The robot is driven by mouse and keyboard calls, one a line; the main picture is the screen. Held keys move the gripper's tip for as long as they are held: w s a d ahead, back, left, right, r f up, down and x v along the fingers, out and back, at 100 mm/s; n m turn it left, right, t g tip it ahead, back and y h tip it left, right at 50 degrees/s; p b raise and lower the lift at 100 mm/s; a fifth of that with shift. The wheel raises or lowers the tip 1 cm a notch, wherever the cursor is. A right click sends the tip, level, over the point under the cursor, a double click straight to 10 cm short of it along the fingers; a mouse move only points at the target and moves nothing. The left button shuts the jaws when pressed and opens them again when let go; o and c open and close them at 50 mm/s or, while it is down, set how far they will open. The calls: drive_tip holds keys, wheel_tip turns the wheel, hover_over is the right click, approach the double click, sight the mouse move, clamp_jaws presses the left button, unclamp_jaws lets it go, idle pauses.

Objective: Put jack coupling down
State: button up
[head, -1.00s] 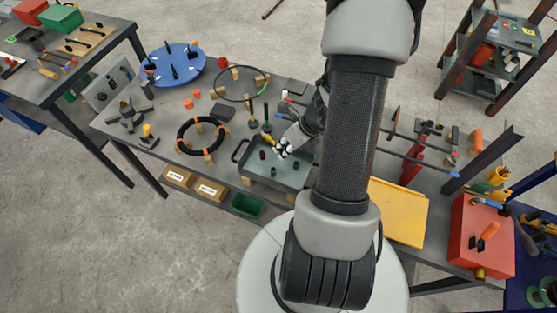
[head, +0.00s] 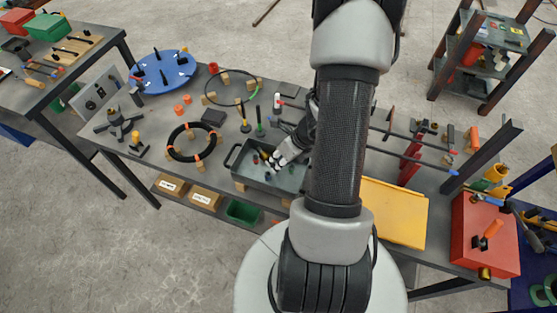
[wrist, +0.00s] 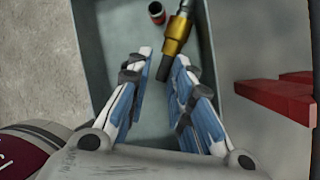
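The jack coupling, a brass-coloured collar (wrist: 176,35) with a grey stem, is inside the grey tray (wrist: 92,50) in the wrist view. Its dark lower end reaches between my fingertips. In the head view the coupling is a small yellow spot (head: 264,155) beside my gripper (head: 276,163), over the tray (head: 246,177). My gripper (wrist: 163,65) is open, with its two blue-and-white fingers apart and a gap visible beside the stem. I cannot tell exactly how the coupling's underside meets the tray floor.
A small red-and-dark cylinder (wrist: 157,13) stands in the tray near the coupling. A blue piece (head: 267,174) is also there. A black hose ring (head: 193,158) lies left of the tray, and a yellow panel (head: 392,212) lies to the right. Red steel (wrist: 280,92) is right of my gripper.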

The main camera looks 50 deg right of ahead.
drive_tip(key=shift+o, duration=1)
drive_tip(key=shift+r, duration=0.2)
drive_tip(key=p+v, duration=0.6)
drive_tip(key=v, duration=0.6)
drive_tip(key=shift+p, duration=0.3)
drive_tip(key=shift+w, duration=0.15)
